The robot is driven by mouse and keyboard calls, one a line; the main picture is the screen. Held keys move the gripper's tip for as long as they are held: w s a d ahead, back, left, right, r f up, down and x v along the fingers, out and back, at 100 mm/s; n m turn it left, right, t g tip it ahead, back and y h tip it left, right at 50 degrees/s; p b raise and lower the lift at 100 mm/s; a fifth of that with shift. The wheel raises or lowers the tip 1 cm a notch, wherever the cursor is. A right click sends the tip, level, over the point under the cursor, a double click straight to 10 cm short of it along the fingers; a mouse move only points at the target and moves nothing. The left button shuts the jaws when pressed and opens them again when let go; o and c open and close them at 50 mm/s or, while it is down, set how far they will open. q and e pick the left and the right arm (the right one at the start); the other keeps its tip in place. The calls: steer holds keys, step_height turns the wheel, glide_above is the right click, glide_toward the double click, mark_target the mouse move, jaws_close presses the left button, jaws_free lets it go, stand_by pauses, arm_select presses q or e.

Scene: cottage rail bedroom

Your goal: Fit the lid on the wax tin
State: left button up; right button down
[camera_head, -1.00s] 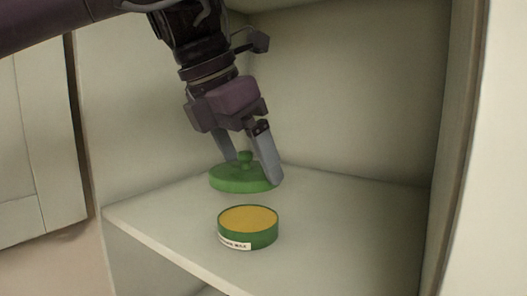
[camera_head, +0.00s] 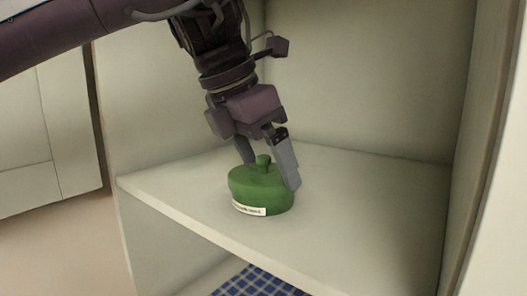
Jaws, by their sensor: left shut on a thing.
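The wax tin (camera_head: 248,206) is round and green with a white label on its front. It stands upright on the pale shelf (camera_head: 330,222). The green lid (camera_head: 255,174) with its small knob lies over the tin's top, and the yellow wax is hidden under it. The lid looks level and in line with the tin; I cannot tell whether it is fully seated. My left gripper (camera_head: 268,168) points down from above, shut on the lid, with one finger on each side of the knob. My right gripper is not in view.
The shelf is inside an open cabinet with a back wall (camera_head: 360,80) and a right side wall (camera_head: 460,150) close by. The shelf is bare around the tin. Blue checked cloth or tile (camera_head: 262,284) shows below the shelf's front edge.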

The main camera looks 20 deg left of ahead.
arm_select(q)
steer(key=shift+f, duration=0.1)
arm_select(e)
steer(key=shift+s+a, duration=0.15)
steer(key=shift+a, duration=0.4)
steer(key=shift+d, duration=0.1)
arm_select(q)
steer(key=shift+p, duration=0.4)
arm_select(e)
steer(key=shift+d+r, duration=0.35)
arm_select(q)
steer(key=shift+p, duration=0.3)
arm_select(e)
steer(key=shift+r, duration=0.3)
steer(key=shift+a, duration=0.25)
arm_select(q)
steer(key=shift+f, duration=0.35)
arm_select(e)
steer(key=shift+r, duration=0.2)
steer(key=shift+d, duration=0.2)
arm_select(q)
steer(key=shift+f+p, duration=0.15)
steer(key=shift+p, duration=0.35)
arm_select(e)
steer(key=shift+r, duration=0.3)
